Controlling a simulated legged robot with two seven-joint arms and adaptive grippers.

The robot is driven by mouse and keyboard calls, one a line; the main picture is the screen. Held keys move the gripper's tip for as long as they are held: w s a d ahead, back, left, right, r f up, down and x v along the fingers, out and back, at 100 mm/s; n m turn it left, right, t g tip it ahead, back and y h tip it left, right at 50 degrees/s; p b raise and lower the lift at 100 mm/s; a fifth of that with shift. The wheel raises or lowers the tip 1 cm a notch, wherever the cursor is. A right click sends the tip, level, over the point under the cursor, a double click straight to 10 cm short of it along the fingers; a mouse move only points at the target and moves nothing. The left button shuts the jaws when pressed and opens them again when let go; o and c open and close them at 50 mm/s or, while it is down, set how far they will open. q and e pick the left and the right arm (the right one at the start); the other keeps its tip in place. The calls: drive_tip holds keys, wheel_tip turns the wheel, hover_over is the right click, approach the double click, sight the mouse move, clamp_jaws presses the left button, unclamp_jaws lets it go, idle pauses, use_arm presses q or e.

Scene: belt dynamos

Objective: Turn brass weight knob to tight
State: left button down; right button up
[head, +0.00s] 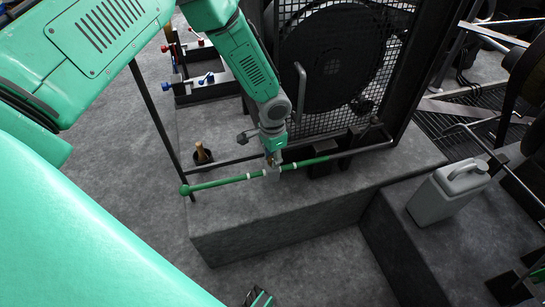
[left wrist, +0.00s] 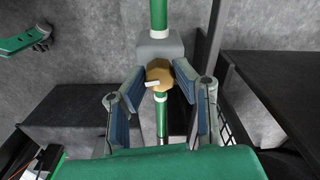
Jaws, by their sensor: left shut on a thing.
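The brass weight knob (left wrist: 160,74) sits on a grey block-shaped weight (left wrist: 160,47) in the left wrist view, with a short white bar at its lower left. The weight is around a green rod (left wrist: 160,14), which also shows in the head view (head: 225,181). My left gripper (left wrist: 160,82) is shut on the knob, one blue-padded finger on each side. In the head view my left gripper (head: 272,158) points down at the weight and mostly hides the knob. Only a dark tip of what looks like my right gripper (head: 258,298) shows at the bottom edge.
A black mesh guard (head: 335,105) with a large dark wheel stands behind the rod. A grey jerrycan (head: 448,192) stands at the right. A wooden-handled item (head: 201,152) is left of the gripper. A rack with red and blue knobs (head: 195,85) stands at the back left.

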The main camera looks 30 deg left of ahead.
sight(272, 158)
use_arm(q)
drive_tip(key=shift+r+m+p, duration=0.1)
drive_tip(key=shift+m+p, duration=0.3)
drive_tip(key=shift+m, duration=0.9)
drive_tip(key=c, duration=1.3)
unclamp_jaws()
drive_tip(key=shift+r, duration=0.3)
wheel_tip(272, 158, up, 11)
drive_tip(key=shift+a, duration=0.1)
